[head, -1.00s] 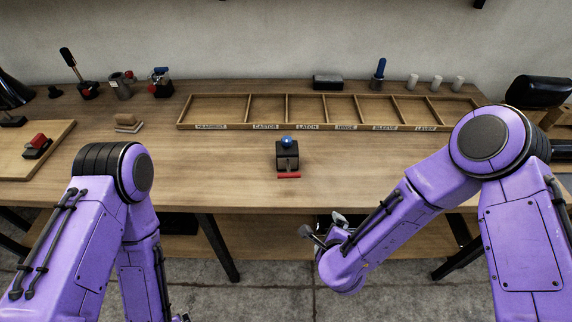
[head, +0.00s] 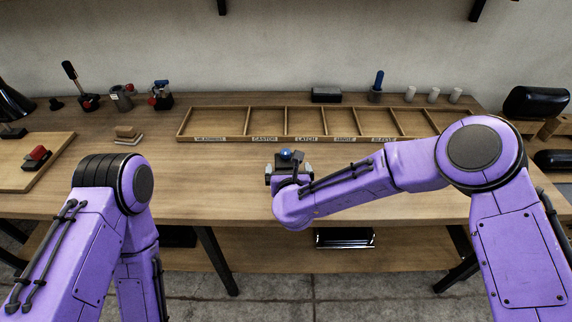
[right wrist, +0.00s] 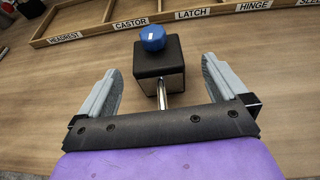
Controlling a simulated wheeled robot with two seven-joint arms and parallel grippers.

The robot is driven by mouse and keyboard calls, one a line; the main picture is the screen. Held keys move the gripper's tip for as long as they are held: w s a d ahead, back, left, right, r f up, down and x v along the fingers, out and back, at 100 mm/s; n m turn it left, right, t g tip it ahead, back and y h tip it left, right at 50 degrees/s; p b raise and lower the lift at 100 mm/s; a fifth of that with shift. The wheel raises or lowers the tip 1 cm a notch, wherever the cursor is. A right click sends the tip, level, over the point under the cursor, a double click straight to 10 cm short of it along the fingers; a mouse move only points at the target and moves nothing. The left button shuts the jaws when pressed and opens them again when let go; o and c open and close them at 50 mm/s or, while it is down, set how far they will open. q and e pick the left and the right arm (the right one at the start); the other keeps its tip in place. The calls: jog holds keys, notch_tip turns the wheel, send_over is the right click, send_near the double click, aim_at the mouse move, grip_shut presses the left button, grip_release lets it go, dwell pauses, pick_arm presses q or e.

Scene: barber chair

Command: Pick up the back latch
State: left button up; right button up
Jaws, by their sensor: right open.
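The back latch is a dark block with a blue knob and a metal rod, and it stands on the bench. In the head view its blue knob (head: 285,154) shows above my right gripper (head: 289,170), whose wrist hides the lower part. In the right wrist view the latch (right wrist: 158,62) sits ahead of and between the two grey fingers of my right gripper (right wrist: 160,85), with its rod pointing toward the palm. The fingers are apart, with gaps on both sides of the block. My left arm hangs at the left; its gripper is out of view.
A divided wooden tray (head: 285,138) with labelled compartments lies behind the latch. A small wooden block (head: 127,132), a board with a red-topped part (head: 38,154) and several tools stand at the left. White cylinders (head: 433,94) stand at the back right. Bench around the latch is clear.

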aim_at(286, 163)
jog(key=x, duration=0.3)
jog(key=shift+w+a+p, duration=0.1)
jog(key=shift+a+p, duration=0.1)
jog(key=shift+p, duration=0.1)
pick_arm(q)
jog(key=shift+r, duration=0.65)
pick_arm(e)
jog(key=shift+d, duration=0.1)
jog(key=c, duration=0.5)
pick_arm(q)
jog(key=shift+w, duration=0.1)
pick_arm(e)
jog(key=c, duration=1)
jog(key=shift+o, duration=0.2)
